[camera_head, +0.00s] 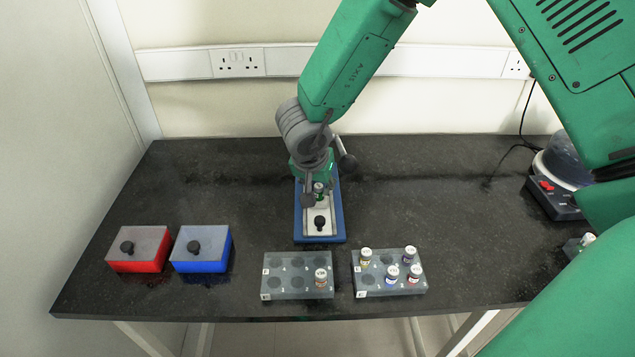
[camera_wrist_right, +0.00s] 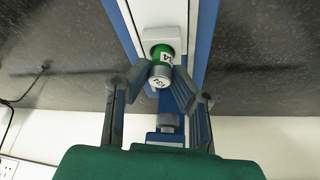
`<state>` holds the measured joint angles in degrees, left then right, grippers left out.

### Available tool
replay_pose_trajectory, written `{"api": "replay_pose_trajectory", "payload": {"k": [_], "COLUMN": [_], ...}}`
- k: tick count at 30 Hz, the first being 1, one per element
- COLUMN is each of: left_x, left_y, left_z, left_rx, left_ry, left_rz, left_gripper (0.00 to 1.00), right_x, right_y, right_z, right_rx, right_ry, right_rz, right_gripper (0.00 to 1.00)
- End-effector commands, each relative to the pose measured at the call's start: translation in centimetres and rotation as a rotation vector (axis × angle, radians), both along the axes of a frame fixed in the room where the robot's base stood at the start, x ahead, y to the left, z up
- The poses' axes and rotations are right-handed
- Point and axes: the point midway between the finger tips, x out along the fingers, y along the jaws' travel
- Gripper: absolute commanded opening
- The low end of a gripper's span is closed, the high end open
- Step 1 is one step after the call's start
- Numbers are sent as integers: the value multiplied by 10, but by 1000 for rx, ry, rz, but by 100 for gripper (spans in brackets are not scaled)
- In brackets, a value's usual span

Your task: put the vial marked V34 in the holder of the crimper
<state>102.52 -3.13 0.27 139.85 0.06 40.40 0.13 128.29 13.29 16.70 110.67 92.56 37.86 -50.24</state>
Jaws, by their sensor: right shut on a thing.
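The vial marked V34 (camera_wrist_right: 161,57) has a green body, a white label and a pale cap reading 34. In the head view its green side (camera_head: 319,191) shows over the crimper. The crimper (camera_head: 306,230) is a blue base with a white plate and a black knob; its blue edge also shows in the wrist view (camera_wrist_right: 205,35). My right gripper (camera_wrist_right: 159,88) is shut on the vial near its cap; it also shows in the head view (camera_head: 322,188). The vial's lower end overlaps the white holder block (camera_wrist_right: 152,36); I cannot tell whether it is seated. My left gripper is out of view.
A left rack (camera_head: 296,294) holds one vial; a right rack (camera_head: 390,291) holds several. A red box (camera_head: 138,265) and a blue box (camera_head: 202,265) stand left. A machine (camera_head: 549,200) stands at the right. The bench is clear on both sides of the crimper.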

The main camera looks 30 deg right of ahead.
Motion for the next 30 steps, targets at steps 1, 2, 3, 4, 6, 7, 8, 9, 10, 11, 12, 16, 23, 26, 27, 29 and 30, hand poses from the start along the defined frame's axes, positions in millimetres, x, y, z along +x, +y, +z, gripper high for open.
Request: {"api": "replay_pose_trajectory", "payload": {"k": [1,2,3,4,6,7,8,9,10,11,12,16,23,26,27,29,30], "left_x": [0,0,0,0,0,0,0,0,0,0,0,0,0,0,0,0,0], "left_y": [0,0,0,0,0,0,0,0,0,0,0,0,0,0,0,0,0], "left_z": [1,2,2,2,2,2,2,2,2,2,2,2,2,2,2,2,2], "left_rx": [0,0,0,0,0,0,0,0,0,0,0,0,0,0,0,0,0], "left_ry": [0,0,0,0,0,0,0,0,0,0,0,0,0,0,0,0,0], "left_rz": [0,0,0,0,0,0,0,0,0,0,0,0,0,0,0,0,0], "left_gripper": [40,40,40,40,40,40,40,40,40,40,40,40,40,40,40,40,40], "right_x": [0,0,0,0,0,0,0,0,0,0,0,0,0,0,0,0,0], "right_y": [0,0,0,0,0,0,0,0,0,0,0,0,0,0,0,0,0], "right_z": [-1,-2,-3,-3,-4,-4,-4,-4,-4,-4,-4,-4,-4,-4,-4,-4,-4], "right_rx": [0,0,0,0,0,0,0,0,0,0,0,0,0,0,0,0,0], "right_ry": [0,0,0,0,0,0,0,0,0,0,0,0,0,0,0,0,0], "right_rz": [1,1,1,1,1,1,1,1,1,1,1,1,1,1,1,1,1], "right_gripper": [4,4,4,4,4,4,4,4,4,4,29,43,57,57,57,57,57]}}
